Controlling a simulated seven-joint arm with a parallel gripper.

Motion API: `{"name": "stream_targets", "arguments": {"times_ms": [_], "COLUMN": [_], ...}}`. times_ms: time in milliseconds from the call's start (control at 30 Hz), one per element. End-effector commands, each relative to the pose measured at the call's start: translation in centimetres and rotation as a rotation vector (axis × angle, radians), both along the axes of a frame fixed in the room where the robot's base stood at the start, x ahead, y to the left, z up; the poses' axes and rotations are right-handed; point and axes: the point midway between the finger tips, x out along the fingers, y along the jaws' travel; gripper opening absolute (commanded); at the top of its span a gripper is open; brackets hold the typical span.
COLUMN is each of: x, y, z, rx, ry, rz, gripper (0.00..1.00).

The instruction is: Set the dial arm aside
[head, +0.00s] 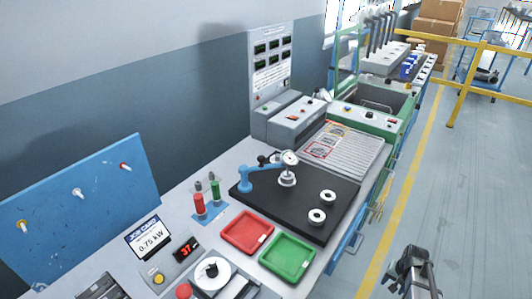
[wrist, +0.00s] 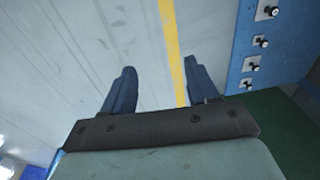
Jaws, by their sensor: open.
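The dial arm, a blue arm (head: 245,180) with a round white dial gauge (head: 289,157) at its end, stands on a black plate (head: 310,215) on the bench in the head view. The dial sits over a small pale metal part (head: 287,180); whether it touches cannot be told. My gripper (head: 412,265) is off the bench's right side, over the floor, well apart from the dial arm. In the wrist view my gripper (wrist: 160,82) is open and empty, with bare floor between its fingers.
Two white rings (head: 322,206) lie on the black plate. A red tray (head: 247,232) and a green tray (head: 288,257) sit in front. Red and green cylinders (head: 200,205) stand left of the plate. A grey ribbed panel (head: 350,150) lies behind it.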

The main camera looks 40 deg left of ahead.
Motion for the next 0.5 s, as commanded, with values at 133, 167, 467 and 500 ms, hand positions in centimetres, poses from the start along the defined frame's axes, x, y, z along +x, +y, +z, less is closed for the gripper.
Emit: {"name": "stream_targets", "arguments": {"times_ms": [133, 167, 467, 500], "x": [5.2, 6.1, 14.0, 14.9], "y": [2.6, 3.1, 8.4, 9.2], "z": [4.6, 5.5, 16.2, 17.8], "rx": [0.024, 0.029, 0.089, 0.098], "ry": [-0.09, -0.106, -0.271, -0.292], "rz": [0.001, 0.0, -0.002, -0.001], "gripper": [0.59, 0.59, 0.59, 0.59]}}
